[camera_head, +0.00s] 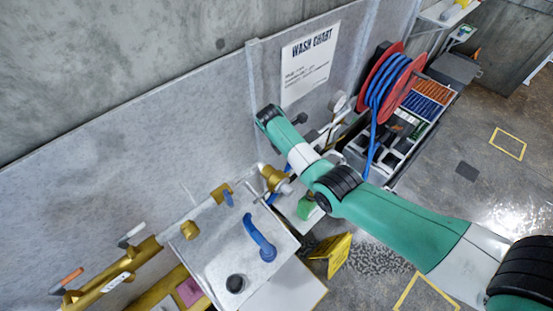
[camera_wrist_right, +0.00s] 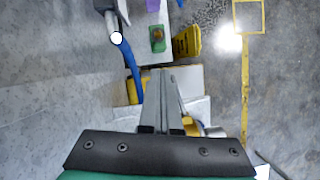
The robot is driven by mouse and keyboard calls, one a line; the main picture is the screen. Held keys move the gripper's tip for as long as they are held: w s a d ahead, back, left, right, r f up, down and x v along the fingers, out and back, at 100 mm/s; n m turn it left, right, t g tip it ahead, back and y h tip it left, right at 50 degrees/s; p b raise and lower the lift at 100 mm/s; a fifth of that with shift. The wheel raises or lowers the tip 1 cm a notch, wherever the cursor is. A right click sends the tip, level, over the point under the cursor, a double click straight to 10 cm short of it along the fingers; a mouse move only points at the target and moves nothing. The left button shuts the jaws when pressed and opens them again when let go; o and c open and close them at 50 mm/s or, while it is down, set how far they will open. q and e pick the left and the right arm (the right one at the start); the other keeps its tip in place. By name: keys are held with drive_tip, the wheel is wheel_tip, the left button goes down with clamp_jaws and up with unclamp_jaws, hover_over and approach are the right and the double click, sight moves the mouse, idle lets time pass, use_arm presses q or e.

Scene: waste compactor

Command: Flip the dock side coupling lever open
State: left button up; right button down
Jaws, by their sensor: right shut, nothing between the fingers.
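A brass coupling (camera_head: 273,178) with a grey end piece sits by the wall panel, just right of the light grey box top in the head view. I cannot clearly make out which part of it is the lever. Brass fittings (camera_wrist_right: 190,126) show just right of my finger bases in the right wrist view. My right gripper (camera_wrist_right: 168,72) is shut and empty, its fingers together in front of a pale block. In the head view my right arm reaches in from the right, above and right of the coupling; its jaws are not clear there. My left gripper is not in view.
The grey box (camera_head: 215,262) carries a blue curved handle (camera_head: 260,240). Valves on a brass pipe (camera_head: 105,287) stand left. A yellow floor sign (camera_head: 338,254), a green item (camera_head: 306,208) and a red hose reel (camera_head: 378,88) are near my arm. Open floor lies right.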

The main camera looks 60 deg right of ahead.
drive_tip(key=shift+a, duration=0.15)
drive_tip(key=shift+w+a+p, duration=0.1)
drive_tip(key=shift+a+p, duration=0.55)
drive_tip(key=shift+a, duration=0.05)
drive_tip(key=shift+r, duration=0.1)
drive_tip(key=w+r+p, duration=0.3)
drive_tip(key=r+p, duration=0.1)
drive_tip(key=r, duration=0.5)
drive_tip(key=shift+w+p, duration=0.35)
drive_tip(key=shift+p, duration=0.05)
drive_tip(key=shift+d, duration=0.1)
